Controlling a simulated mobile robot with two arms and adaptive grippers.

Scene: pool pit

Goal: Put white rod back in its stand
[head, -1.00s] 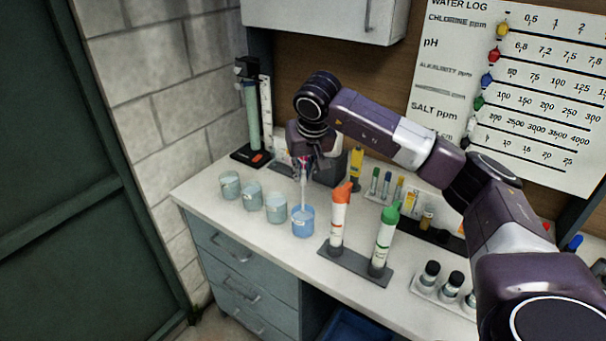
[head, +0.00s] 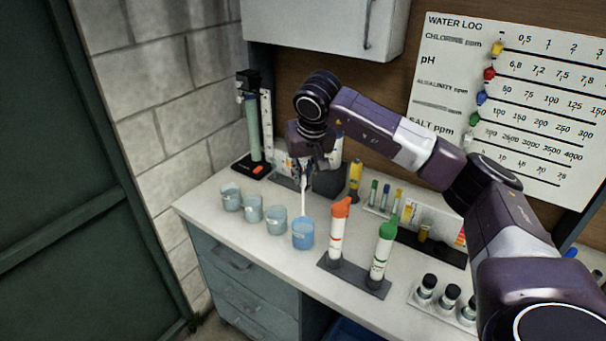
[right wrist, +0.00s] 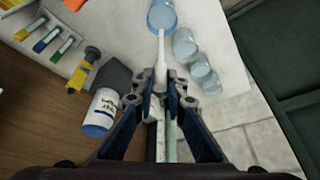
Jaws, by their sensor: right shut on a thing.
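My right gripper (head: 303,170) is shut on the white rod (head: 303,203), which points down toward the blue cup (head: 303,234). In the right wrist view the rod (right wrist: 161,62) runs from between the fingertips (right wrist: 160,98) to the cup (right wrist: 161,16). I cannot tell whether its lower tip is inside the cup or just above it. A dark grey block (right wrist: 113,76) stands beside the gripper, partly hidden by it in the head view. I cannot tell whether it is the rod's stand. My left gripper is not in view.
Several pale cups (head: 252,209) stand in a row left of the blue cup. A holder with an orange-topped bottle (head: 338,230) and a green-topped bottle (head: 382,250) is to the right. A tall cylinder (head: 253,125) stands at the back left. A white bottle (right wrist: 101,112) is near the gripper.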

